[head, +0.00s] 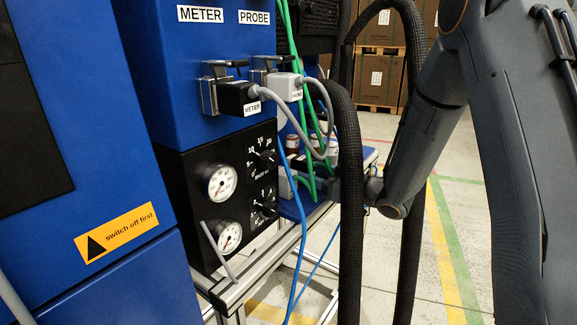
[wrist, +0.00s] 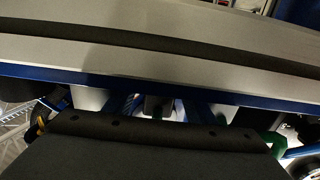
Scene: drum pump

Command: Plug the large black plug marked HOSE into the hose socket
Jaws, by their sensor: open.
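No plug marked HOSE and no hose socket can be made out in either view. In the head view my arm reaches down behind a thick black ribbed hose (head: 351,230), which hides most of my gripper (head: 331,187). In the wrist view a broad dark block, which seems to be part of my gripper, fills the bottom. The fingertips are not clear and nothing shows held. A grey rail (wrist: 160,55) crosses close in front, with small partly hidden parts beneath it.
A black METER plug (head: 238,99) and a grey PROBE plug (head: 285,87) sit in sockets on the blue cabinet (head: 150,60). Gauges (head: 222,183) are below. Green and blue cables (head: 297,240) hang beside the metal frame (head: 255,265). Open floor (head: 455,235) lies right.

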